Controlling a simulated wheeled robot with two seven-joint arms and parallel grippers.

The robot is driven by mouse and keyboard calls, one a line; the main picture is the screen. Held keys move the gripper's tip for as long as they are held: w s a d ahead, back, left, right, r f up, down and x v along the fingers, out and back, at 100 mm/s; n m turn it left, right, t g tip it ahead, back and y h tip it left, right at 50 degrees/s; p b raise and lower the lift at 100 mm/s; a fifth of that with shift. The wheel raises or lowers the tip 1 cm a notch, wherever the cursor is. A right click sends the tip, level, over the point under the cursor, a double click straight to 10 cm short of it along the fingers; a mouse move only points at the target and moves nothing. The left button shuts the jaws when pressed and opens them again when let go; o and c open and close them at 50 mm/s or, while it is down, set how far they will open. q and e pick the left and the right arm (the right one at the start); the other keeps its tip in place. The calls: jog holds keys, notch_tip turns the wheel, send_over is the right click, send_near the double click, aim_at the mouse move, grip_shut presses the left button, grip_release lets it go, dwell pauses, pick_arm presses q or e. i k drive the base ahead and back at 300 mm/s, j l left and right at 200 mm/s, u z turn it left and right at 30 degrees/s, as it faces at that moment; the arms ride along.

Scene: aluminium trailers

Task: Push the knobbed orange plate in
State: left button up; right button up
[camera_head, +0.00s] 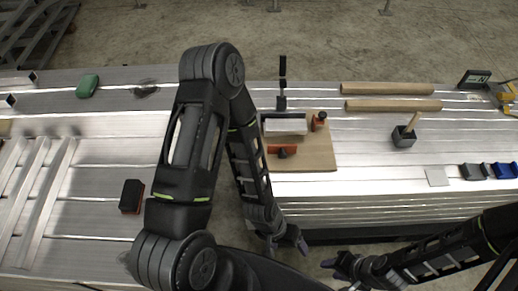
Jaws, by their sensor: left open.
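The orange plate with a dark knob (282,150) lies near the front of a tan wooden board (318,158) on the right trailer. Just behind it on the board is a pale metal block (285,126). A smaller orange piece with a dark top (320,120) sits at the board's back right. My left gripper (296,246) is open and empty, low in front of the trailer's edge and apart from the plate. My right gripper (334,268) is lower and to its right, also away from the plate; its jaw opening is unclear.
A black upright clamp (282,85) stands behind the board. Two wooden rods (390,96) and a dark block with a wooden handle (404,136) lie to the right. Blue and dark pieces (490,170) sit at the far right. A dark brush (132,196) is on the left trailer.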

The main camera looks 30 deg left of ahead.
aim_at(283, 150)
jog(key=u, duration=0.75)
jog(key=k+j+u, duration=0.15)
jog(key=u, duration=0.15)
jog(key=k+j+u, duration=0.25)
jog(key=j+u, duration=0.35)
jog(key=j, duration=0.2)
